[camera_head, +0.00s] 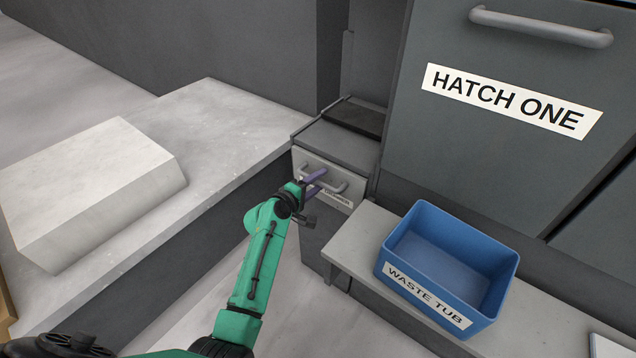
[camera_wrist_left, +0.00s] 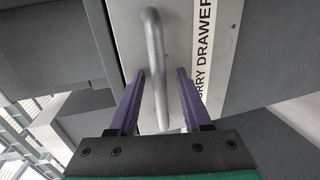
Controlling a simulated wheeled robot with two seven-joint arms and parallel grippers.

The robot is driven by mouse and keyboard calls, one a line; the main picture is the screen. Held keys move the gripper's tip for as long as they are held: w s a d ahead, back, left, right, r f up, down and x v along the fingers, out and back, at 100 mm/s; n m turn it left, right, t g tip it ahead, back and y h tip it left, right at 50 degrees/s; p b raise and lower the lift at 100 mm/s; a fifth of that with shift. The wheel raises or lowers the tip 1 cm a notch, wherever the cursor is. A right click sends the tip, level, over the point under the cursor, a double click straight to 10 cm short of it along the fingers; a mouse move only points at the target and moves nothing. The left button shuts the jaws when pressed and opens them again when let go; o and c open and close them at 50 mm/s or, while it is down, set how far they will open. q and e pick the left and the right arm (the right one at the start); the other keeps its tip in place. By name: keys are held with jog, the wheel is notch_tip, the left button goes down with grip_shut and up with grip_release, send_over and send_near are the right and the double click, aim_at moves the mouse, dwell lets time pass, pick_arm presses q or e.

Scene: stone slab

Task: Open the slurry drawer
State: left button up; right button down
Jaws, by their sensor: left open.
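The slurry drawer (camera_head: 300,159) is a pale front in a small grey cabinet, left of the hatch, and looks closed. Its bar handle (camera_head: 338,187) is grey metal. My left gripper (camera_head: 320,182) is at the handle, with its two purple fingers open. In the left wrist view the handle (camera_wrist_left: 155,60) runs between the fingers of the gripper (camera_wrist_left: 160,85), with a gap visible on both sides. The drawer's label (camera_wrist_left: 205,50) reads "RRY DRAWER" there, partly cut off. In the head view my gripper hides part of the handle and label. My right gripper is not seen.
A blue waste tub (camera_head: 398,238) stands on a low grey ledge (camera_head: 362,235) to the right of the drawer. Hatch one (camera_head: 500,130), with a bar handle, is above it. A stone slab (camera_head: 90,180) lies on a pale bench (camera_head: 215,120) at left. Floor is clear before the drawer.

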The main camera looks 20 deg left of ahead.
pick_arm(q)
grip_shut()
jog(key=shift+s, duration=0.1)
dwell(1.2)
